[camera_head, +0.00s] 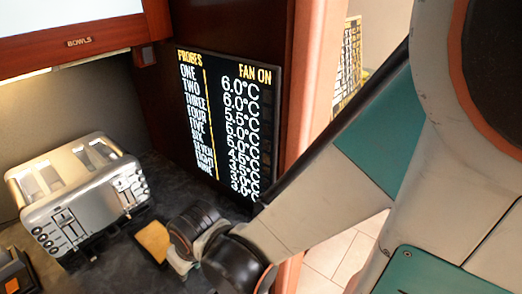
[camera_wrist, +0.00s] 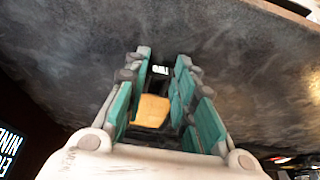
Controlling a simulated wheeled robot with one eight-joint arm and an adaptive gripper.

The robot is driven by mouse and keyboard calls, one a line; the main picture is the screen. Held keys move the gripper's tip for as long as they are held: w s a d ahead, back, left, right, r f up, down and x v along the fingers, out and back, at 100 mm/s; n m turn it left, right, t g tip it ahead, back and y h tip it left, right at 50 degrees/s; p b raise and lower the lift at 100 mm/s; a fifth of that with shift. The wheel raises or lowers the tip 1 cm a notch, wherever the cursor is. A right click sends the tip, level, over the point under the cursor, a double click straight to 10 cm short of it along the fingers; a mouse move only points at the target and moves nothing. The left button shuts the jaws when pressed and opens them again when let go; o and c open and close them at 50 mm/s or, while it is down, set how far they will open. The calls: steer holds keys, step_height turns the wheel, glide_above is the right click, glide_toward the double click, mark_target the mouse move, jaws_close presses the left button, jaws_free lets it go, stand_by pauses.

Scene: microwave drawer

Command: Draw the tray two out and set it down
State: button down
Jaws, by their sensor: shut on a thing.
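My gripper (camera_wrist: 163,60) shows in the wrist view with its teal and grey fingers either side of a tan, block-like thing (camera_wrist: 151,109). Dark edges lie around this thing, and a small white label (camera_wrist: 160,70) shows just beyond it between the fingertips. In the head view the tan thing (camera_head: 153,241) is at the lower left, low over the dark counter, right beside my wrist. My arm hides most of the fingers there. I cannot tell whether the tan thing is a tray or something lying in one. No tray marked two can be made out.
A silver toaster (camera_head: 80,195) stands on the dark counter (camera_head: 165,195), left of my gripper. A black board (camera_head: 228,125) lists probes with temperatures and "FAN ON". A wooden panel marked "BOWLS" (camera_head: 60,52) hangs above. A dark appliance (camera_head: 14,275) is at the lower left.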

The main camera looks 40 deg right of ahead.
mark_target(207, 287)
steer(key=shift+s+d+p, duration=0.25)
steer(key=shift+s, duration=1.05)
steer(key=shift+s+d+p, duration=0.2)
steer(key=shift+s+d, duration=0.1)
steer(key=shift+s, duration=0.95)
steer(key=shift+s+d+p, duration=0.25)
steer(key=shift+s, duration=1.05)
